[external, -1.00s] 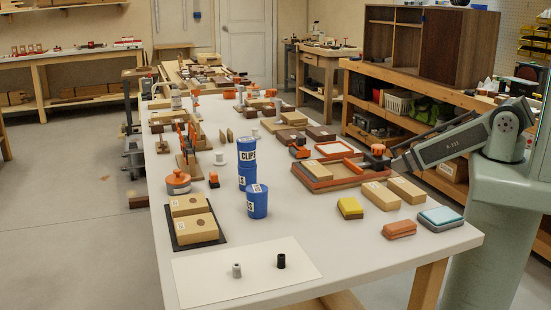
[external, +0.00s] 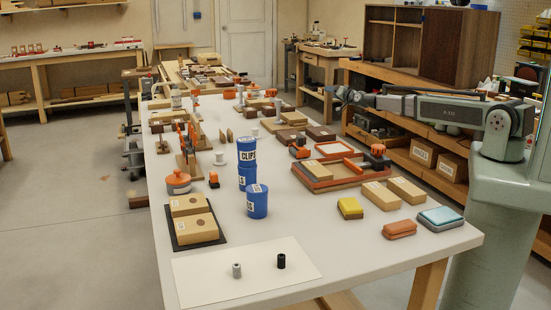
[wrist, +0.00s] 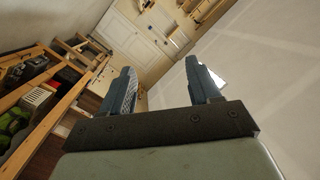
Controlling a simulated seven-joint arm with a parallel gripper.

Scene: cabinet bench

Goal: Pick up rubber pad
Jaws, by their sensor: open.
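My gripper (external: 343,98) is raised at the end of a nearly level arm, well above and beyond the right edge of the bench. In the wrist view its two blue-grey fingers (wrist: 160,68) are apart with nothing between them. I cannot tell for sure which thing is the rubber pad. Pad-like blocks lie at the bench's near right: a yellow one (external: 350,208), an orange-red one (external: 399,230) and a light-blue-topped grey one (external: 440,218). A thin dark mat (external: 181,241) lies under two wooden blocks at the left. My gripper is far from all of these.
Blue tins (external: 257,201), one pair stacked, stand mid-bench. Wooden blocks (external: 380,195) and an orange-rimmed tray (external: 329,183) with a clamp lie right. A white sheet (external: 210,283) carries two small cylinders. Shelving (external: 445,160) stands behind my arm. Bare bench surrounds the tins.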

